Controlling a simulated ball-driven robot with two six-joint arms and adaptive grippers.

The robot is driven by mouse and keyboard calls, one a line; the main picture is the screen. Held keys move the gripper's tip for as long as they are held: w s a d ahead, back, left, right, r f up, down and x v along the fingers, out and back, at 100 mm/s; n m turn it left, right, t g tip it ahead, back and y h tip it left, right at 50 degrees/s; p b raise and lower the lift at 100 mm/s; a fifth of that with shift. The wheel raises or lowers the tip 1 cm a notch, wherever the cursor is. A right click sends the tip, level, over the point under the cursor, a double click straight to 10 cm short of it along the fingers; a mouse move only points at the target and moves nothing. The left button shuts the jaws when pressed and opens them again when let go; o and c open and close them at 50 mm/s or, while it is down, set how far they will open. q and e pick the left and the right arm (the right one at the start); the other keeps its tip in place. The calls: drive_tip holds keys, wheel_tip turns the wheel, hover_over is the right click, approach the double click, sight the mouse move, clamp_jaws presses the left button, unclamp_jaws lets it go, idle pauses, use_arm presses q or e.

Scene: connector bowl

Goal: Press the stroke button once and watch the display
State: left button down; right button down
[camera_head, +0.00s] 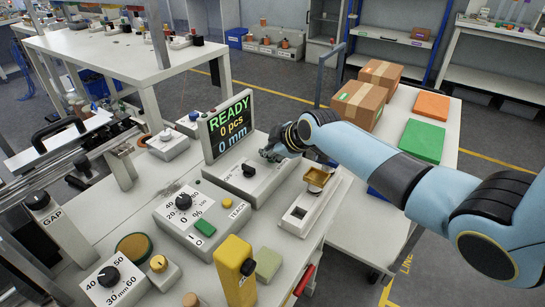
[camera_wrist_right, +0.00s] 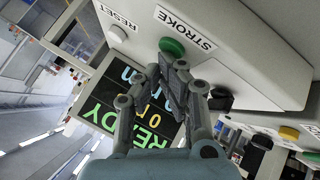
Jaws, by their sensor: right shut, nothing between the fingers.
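The display (camera_head: 227,125) stands on the bench and reads READY, 0 pcs, 0 mm. It also shows in the right wrist view (camera_wrist_right: 120,100), turned on its side and partly covered by my fingers. The green button (camera_wrist_right: 172,47) labelled STROKE sits on a pale control box (camera_wrist_right: 235,35). In the head view my right gripper (camera_head: 272,154) is over the far right end of that box (camera_head: 262,184) and hides the button. In the wrist view my right gripper (camera_wrist_right: 166,64) is shut and empty, its tips close beside the button. I cannot tell whether they touch it. My left gripper is not in view.
A grey button (camera_wrist_right: 118,35) labelled RESET is beside the STROKE button. A black knob (camera_head: 249,171) is on the same box. A dial panel (camera_head: 195,215) with a green button is nearer. A side table (camera_head: 375,218) holds cardboard boxes (camera_head: 358,103) at the right.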

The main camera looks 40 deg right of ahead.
drive_tip(key=shift+r, duration=0.1)
drive_tip(key=shift+r+p, duration=0.85)
